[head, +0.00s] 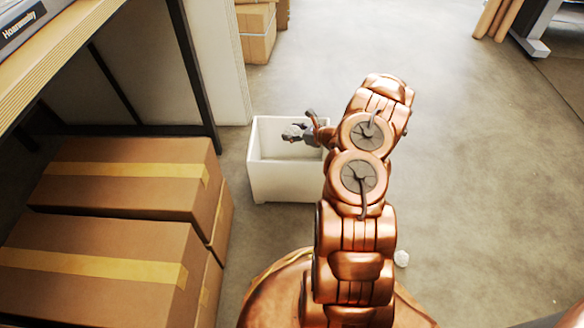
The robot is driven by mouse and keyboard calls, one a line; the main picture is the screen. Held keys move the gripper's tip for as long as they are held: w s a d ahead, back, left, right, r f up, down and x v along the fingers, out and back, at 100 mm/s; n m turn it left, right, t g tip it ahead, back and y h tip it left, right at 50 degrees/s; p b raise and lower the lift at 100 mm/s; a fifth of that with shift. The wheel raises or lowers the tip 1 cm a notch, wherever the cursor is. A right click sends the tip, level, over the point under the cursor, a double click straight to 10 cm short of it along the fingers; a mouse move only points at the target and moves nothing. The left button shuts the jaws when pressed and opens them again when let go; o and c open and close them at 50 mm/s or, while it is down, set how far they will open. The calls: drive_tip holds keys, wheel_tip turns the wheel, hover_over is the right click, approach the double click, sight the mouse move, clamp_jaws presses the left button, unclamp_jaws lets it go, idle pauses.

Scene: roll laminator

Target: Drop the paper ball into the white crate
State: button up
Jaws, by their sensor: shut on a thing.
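The white crate (285,182) stands on the floor at the centre left, open at the top. My gripper (297,133) is over the crate's opening, towards its far side. It is shut on a small pale grey-white lump, the paper ball (291,131), which shows at the fingertips. The fingers partly hide the ball. My arm covers the crate's right side. The height of the ball above the crate floor is hard to tell.
Another small white crumpled lump (401,258) lies on the floor right of my arm. Taped cardboard boxes (120,205) are stacked under the shelf (70,70) at left. More boxes (257,33) stand at the back. The floor at right is clear.

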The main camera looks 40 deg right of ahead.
drive_tip(key=o, duration=1)
drive_tip(key=shift+c, duration=0.2)
drive_tip(key=shift+s, duration=0.1)
drive_tip(key=v, duration=1.1)
drive_tip(key=shift+s+r, duration=0.2)
drive_tip(key=shift+s, duration=0.1)
drive_tip(key=shift+d, duration=0.1)
